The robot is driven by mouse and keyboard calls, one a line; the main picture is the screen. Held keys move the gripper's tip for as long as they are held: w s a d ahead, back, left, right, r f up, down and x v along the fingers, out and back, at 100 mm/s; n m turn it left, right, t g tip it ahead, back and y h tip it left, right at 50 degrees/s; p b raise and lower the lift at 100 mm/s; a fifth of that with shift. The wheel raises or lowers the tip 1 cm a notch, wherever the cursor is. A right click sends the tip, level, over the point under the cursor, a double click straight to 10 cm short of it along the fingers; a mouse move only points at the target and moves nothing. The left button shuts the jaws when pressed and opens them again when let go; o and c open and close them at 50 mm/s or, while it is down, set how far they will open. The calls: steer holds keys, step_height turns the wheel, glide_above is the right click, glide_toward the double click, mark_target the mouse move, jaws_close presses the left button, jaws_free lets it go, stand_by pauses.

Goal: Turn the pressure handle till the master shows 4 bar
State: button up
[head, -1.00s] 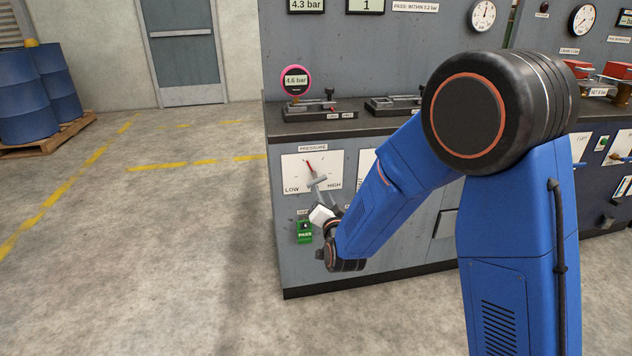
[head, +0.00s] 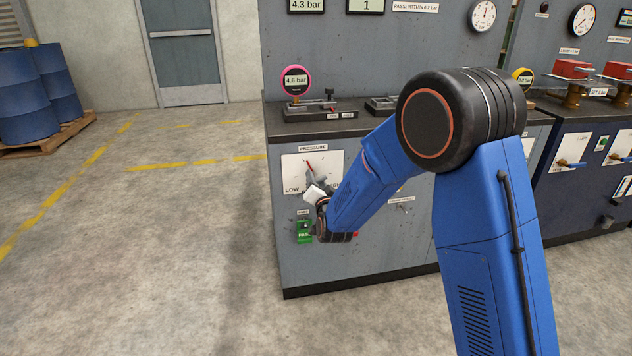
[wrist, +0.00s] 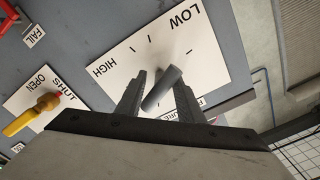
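The pressure handle is a grey bar on a white LOW–HIGH plate (head: 292,172); its red pointer (head: 309,165) points up, slightly left. In the wrist view the handle (wrist: 162,90) stands between the two fingers of my gripper (wrist: 160,98), with a gap visible on each side; the fingers look open around it. In the head view my gripper (head: 316,193) is at the plate's lower part and covers most of the handle. A pink-ringed round gauge (head: 296,80) reads about 4.6 bar. A panel display (head: 306,5) reads 4.3 bar; its label is out of view.
A green PASS switch (head: 305,230) is below the plate, close to my wrist. In the wrist view a yellow lever (wrist: 32,113) sits on an OPEN–SHUT plate, near a red FAIL part (wrist: 8,18).

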jaws_close()
steer(key=shift+n, duration=0.9)
jaws_free()
